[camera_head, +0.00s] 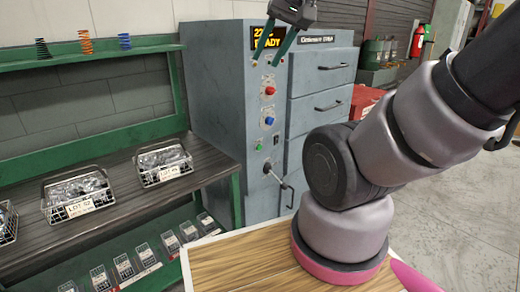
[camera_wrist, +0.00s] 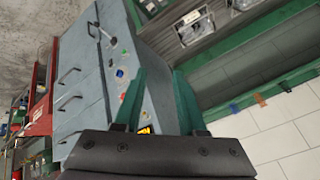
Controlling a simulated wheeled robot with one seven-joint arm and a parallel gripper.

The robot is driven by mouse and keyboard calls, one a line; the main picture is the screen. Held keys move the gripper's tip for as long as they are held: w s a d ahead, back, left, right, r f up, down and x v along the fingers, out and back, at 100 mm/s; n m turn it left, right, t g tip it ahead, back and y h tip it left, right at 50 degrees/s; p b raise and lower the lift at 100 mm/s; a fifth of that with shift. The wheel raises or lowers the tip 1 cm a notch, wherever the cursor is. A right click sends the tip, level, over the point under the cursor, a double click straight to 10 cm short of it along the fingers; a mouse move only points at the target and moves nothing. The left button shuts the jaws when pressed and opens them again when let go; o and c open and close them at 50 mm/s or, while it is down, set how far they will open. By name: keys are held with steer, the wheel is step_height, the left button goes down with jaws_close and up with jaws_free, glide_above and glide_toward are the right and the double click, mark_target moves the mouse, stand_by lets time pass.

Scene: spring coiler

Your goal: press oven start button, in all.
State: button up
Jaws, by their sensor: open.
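The oven (camera_head: 215,75) is a tall blue-grey cabinet with a lit display reading READY (camera_head: 268,38). Its front panel carries a red button (camera_head: 269,90), a blue button (camera_head: 269,121) and a small green button (camera_head: 259,147). No start label is readable. My gripper (camera_head: 266,61) is open and empty, its two green fingers in front of the upper panel, above the red button in the picture. I cannot tell contact.
A lever handle (camera_head: 277,176) sticks out low on the panel. Grey drawers (camera_head: 320,80) with handles adjoin on the right. A workbench (camera_head: 120,200) with wire baskets stands at left, under a green shelf (camera_head: 90,52) holding springs. A wooden top (camera_head: 235,265) lies below my arm.

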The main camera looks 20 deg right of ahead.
jaws_close()
stand_by(1.4)
